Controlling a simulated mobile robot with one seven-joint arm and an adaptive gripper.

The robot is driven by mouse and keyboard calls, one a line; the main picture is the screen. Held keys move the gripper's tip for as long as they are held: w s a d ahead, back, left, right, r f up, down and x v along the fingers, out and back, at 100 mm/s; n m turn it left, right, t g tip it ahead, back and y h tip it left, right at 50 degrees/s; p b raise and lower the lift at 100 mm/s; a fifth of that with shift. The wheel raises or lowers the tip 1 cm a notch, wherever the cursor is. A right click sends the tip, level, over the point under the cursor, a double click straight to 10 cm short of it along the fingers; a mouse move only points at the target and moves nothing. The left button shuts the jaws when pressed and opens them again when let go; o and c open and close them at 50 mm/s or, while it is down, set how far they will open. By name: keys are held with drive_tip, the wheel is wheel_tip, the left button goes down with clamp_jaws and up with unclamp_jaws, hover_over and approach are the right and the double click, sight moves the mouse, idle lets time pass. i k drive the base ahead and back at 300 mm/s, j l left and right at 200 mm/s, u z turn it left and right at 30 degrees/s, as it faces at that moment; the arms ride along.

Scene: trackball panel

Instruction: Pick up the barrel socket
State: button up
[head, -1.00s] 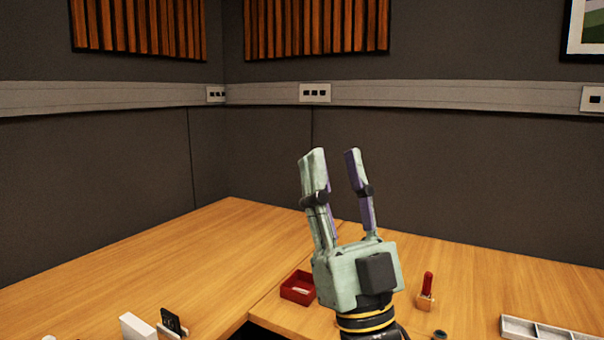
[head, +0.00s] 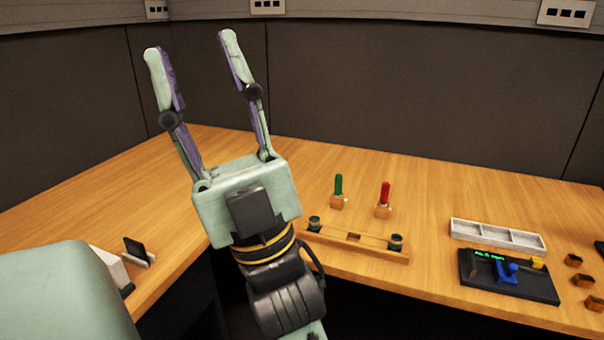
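My gripper (head: 192,45) is raised in the air at the left, fingers pointing up, open and empty. No piece is clearly recognisable as the barrel socket. Two small dark round pieces with teal bands, a left one (head: 314,223) and a right one (head: 396,242), sit at the ends of a low wooden holder (head: 340,243) to the right of my gripper's wrist. Several small dark-topped wooden blocks (head: 583,281) lie at the far right. A black panel (head: 530,291) with a blue part, a yellow part and green text lies on the table.
Green (head: 338,186) and red (head: 385,194) handled tools stand in wooden blocks behind the holder. A pale compartment tray (head: 498,236) lies behind the panel. A small black card (head: 135,249) stands at left. The table (head: 470,195) is clear towards the dark wall.

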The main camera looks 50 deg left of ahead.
sight(315, 220)
drive_tip(key=u, duration=1.25)
